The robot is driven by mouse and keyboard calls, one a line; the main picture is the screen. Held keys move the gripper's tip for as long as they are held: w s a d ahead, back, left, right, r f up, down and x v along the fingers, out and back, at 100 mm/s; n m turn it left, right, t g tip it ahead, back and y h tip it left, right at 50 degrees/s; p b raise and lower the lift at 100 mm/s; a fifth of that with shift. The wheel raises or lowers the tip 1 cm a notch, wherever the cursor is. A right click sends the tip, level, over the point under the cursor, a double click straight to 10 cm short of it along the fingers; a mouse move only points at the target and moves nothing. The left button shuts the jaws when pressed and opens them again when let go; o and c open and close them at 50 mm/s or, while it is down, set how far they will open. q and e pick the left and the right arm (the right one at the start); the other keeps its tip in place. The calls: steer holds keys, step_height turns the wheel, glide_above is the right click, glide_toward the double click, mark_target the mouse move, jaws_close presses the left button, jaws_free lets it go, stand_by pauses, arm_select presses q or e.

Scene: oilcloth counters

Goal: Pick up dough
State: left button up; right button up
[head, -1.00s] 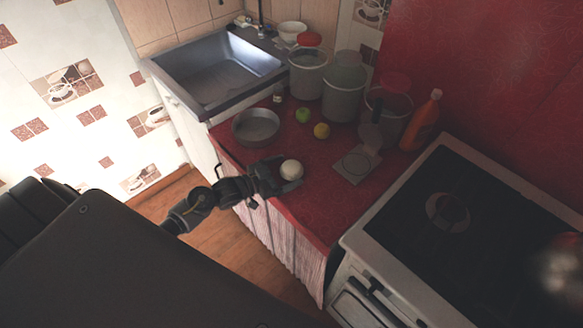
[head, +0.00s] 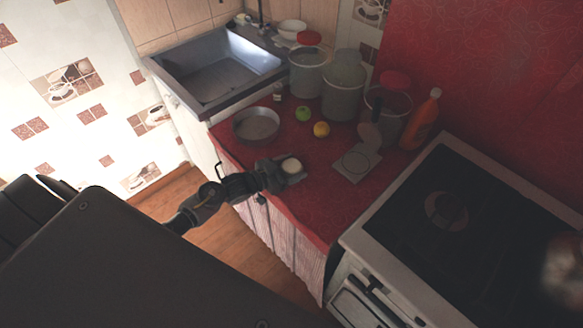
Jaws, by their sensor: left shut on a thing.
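The dough (head: 291,165) is a pale, roundish lump at the front part of the red counter, in the head view. My left gripper (head: 284,173) reaches in from the left and is shut on the dough, with its fingers around the lump. I cannot tell whether the dough still touches the counter. My right gripper is not in view.
A metal pan (head: 256,125) stands just behind the gripper. A green fruit (head: 303,114), a yellow fruit (head: 321,129) and a kitchen scale (head: 356,162) are farther back. Several large containers and an orange bottle (head: 421,121) line the wall. The stove (head: 470,225) is right, the sink (head: 218,75) behind.

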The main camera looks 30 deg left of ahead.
arm_select(q)
steer(key=shift+r, duration=0.15)
steer(key=shift+r, duration=0.55)
steer(key=s+d+r+b, duration=0.1)
steer(key=s+r+b, duration=0.1)
steer(key=s+r, duration=1.05)
steer(key=w+d+r, duration=0.3)
steer(key=r, duration=0.3)
steer(key=s+a+f, duration=0.2)
steer(key=s+f, duration=0.2)
steer(key=f, duration=0.2)
steer(key=shift+s+a+f, duration=0.15)
steer(key=shift+a+f, duration=0.15)
steer(key=shift+f, duration=0.1)
